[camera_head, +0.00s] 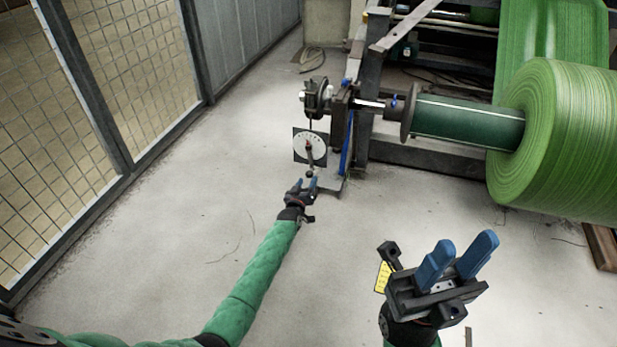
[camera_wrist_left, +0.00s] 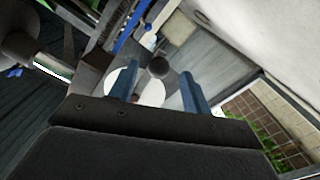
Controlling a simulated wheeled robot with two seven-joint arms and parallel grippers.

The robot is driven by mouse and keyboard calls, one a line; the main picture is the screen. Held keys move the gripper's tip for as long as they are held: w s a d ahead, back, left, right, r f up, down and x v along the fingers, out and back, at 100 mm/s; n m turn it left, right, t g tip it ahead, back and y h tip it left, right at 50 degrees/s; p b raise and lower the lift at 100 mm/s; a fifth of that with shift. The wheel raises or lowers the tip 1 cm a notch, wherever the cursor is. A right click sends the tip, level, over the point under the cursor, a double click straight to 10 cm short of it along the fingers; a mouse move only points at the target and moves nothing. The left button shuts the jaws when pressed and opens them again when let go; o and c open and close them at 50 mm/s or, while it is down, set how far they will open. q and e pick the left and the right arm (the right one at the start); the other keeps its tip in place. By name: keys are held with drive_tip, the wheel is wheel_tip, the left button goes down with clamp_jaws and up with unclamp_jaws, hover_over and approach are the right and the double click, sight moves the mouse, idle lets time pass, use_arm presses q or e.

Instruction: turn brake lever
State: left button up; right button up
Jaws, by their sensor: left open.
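The brake lever (camera_head: 309,158) is a short dark handle with a round knob at its lower end, in front of a white round dial (camera_head: 316,145) on a dark square plate. My left gripper (camera_head: 301,186) is open just below the knob in the head view. In the left wrist view the dark knob (camera_wrist_left: 158,67) shows between the two blue fingers (camera_wrist_left: 160,92), beyond them, with the white dial (camera_wrist_left: 122,82) behind. Whether the fingers touch the knob cannot be told. My right gripper (camera_head: 459,257) is raised at the lower right, its two blue fingers apart and nothing between them.
A large green roll (camera_head: 560,140) sits on a shaft at the right of the machine frame (camera_head: 425,155). A mesh fence (camera_head: 125,70) runs along the left. The concrete floor (camera_head: 170,215) between fence and machine is clear.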

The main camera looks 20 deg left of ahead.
use_arm(q)
drive_tip(key=s+p, duration=0.1)
drive_tip(key=s, duration=0.3)
drive_tip(key=shift+a, duration=0.1)
idle(0.3)
